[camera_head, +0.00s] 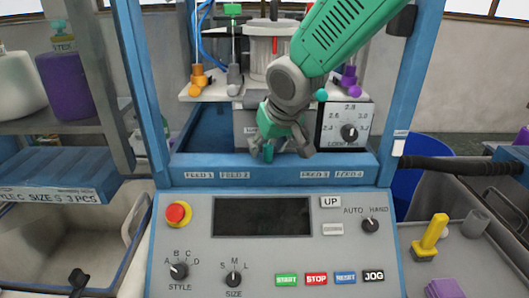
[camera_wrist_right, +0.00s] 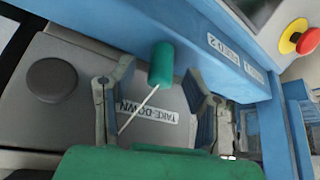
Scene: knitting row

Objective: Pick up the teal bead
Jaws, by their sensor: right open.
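The teal bead (camera_head: 268,153), a small upright cylinder, is at my right gripper's fingers, just above the machine's blue front rail. In the right wrist view the teal bead (camera_wrist_right: 160,64) has a thin white cord at its lower end. My right gripper (camera_head: 281,151) reaches down from the upper right and is open. In the wrist view its two dark fingers (camera_wrist_right: 160,90) stand apart, with the bead between and slightly beyond their tips. I see a gap on both sides, so no grip on it shows. My left gripper is not in view.
The blue rail (camera_head: 340,176) and the control panel (camera_head: 180,240) lie in front. A grey block labelled TAKE-DOWN (camera_wrist_right: 60,125) is behind the bead. A dial box (camera_head: 330,140) stands right of the gripper. Blue posts (camera_head: 414,85) frame the opening.

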